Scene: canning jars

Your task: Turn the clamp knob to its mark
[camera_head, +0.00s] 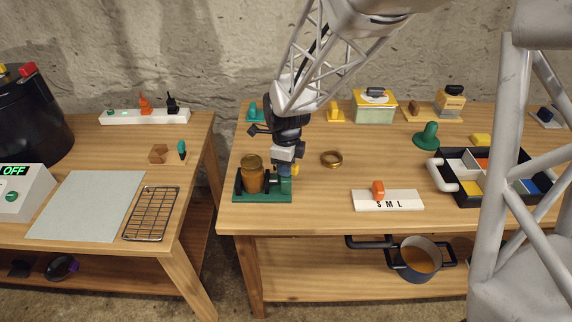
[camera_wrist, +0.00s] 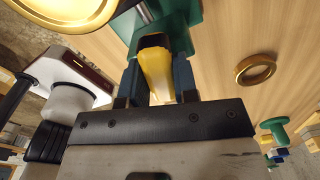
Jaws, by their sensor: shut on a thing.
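The green clamp (camera_head: 262,197) stands near the front left of the right table. A jar with a gold lid (camera_head: 252,175) stands upright in it; the lid also fills the upper left of the wrist view (camera_wrist: 62,8). My gripper (camera_head: 286,170) reaches down at the clamp's right side. In the wrist view its two fingers (camera_wrist: 158,85) are shut on the yellow clamp knob (camera_wrist: 157,70), one on each side. A little of the yellow knob (camera_head: 295,169) shows beside the gripper in the head view. I cannot make out the knob's mark.
A brass ring (camera_head: 332,159) lies right of the clamp. A white S M L board (camera_head: 388,201) with an orange slider lies further right, and a black divided tray (camera_head: 440,177) beyond it. The tabletop between ring and board is clear.

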